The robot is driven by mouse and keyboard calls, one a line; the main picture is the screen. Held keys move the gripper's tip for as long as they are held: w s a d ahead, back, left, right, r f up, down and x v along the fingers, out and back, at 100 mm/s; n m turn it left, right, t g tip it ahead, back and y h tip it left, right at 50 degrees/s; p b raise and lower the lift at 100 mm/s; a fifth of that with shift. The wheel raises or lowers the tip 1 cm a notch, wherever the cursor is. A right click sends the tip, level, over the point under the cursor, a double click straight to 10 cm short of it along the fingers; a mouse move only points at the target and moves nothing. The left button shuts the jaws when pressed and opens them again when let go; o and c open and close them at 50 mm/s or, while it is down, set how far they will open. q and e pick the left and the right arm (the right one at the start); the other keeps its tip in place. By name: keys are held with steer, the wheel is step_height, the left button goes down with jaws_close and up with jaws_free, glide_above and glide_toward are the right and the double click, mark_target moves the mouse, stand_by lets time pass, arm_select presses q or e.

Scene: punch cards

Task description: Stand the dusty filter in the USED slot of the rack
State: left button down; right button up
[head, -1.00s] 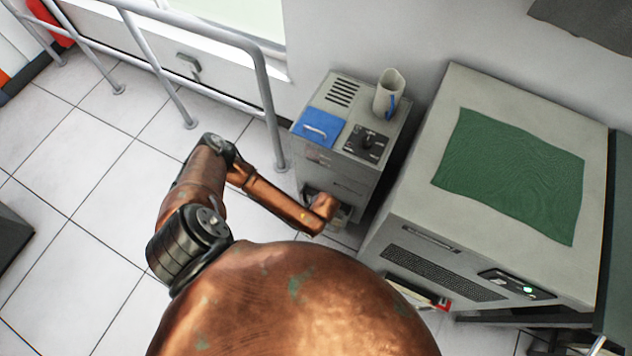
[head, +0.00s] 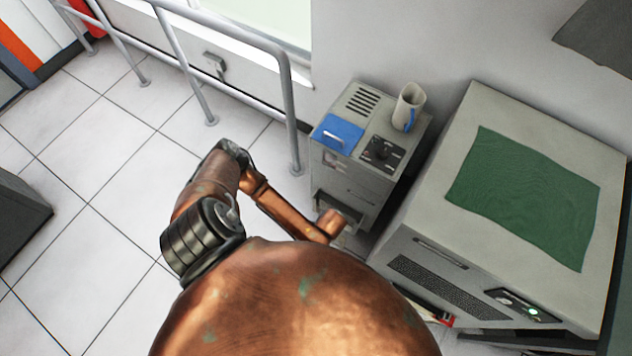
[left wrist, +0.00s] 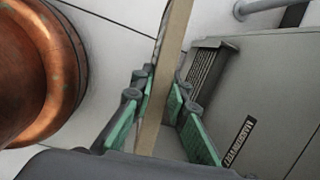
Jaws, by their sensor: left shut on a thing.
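In the left wrist view my left gripper (left wrist: 161,78) is shut on a thin flat panel with a tan edge, seen nearly edge-on, which looks like the filter (left wrist: 152,125). The panel runs up out of the top of that view, so its faces and any dust hardly show. In the head view my left arm reaches to the lower front of a grey cabinet (head: 345,185); the gripper itself is hidden or too small to make out there. My right gripper is in no view. I cannot make out the rack or its USED slot.
The cabinet carries a blue panel (head: 338,134), a dark knob plate (head: 381,153) and a pitcher (head: 408,107). A larger grey machine with a green cloth (head: 525,195) stands to its right. A metal railing (head: 288,110) stands left of the cabinet. Tiled floor (head: 110,200) at left is clear.

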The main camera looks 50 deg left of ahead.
arm_select(q)
steer(key=shift+r+p, duration=0.4)
steer(key=shift+r, duration=0.05)
